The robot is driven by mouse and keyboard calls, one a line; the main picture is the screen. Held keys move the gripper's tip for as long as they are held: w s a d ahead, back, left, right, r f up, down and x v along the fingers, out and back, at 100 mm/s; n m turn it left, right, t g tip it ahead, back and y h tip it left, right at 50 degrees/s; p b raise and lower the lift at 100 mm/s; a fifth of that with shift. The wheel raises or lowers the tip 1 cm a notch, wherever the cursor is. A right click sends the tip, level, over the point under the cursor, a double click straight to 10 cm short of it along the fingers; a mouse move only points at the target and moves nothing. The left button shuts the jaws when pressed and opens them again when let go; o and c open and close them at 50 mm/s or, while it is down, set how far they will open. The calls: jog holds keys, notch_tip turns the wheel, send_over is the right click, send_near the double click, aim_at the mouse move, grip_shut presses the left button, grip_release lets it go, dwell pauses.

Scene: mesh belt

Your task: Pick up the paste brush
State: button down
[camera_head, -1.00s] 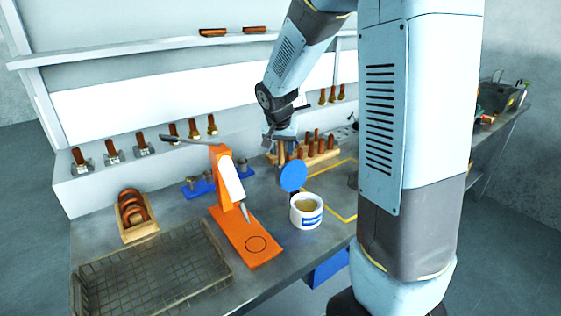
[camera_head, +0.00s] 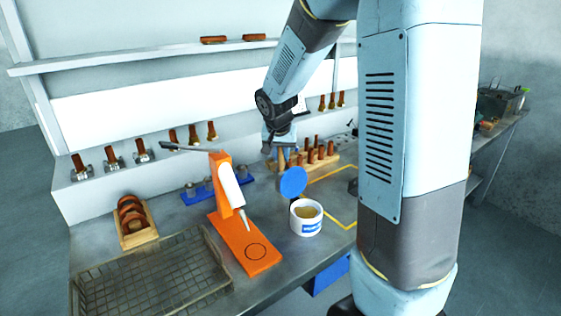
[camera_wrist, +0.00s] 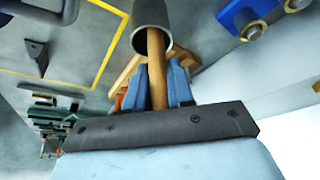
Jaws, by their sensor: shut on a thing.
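My gripper (camera_wrist: 154,88) has its two blue fingers shut on a wooden handle, which I take for the paste brush (camera_wrist: 156,65). The handle's far end reaches into the mouth of a dark grey tube (camera_wrist: 151,14), and that end is hidden. In the head view my gripper (camera_head: 284,152) points down behind a blue disc (camera_head: 293,182). The brush cannot be made out clearly there. A white paste pot (camera_head: 306,224) with tan contents stands just in front of the disc.
An orange stand (camera_head: 243,247) with a white tube is left of the pot. A wire basket (camera_head: 150,278) lies front left. A wooden rack (camera_head: 322,158) with several brown-handled pieces is close right of my gripper. A blue strip (camera_head: 200,194) with metal parts is behind the stand.

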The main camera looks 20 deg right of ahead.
notch_tip(320, 180, up, 10)
dwell(0.5)
dwell(2.1)
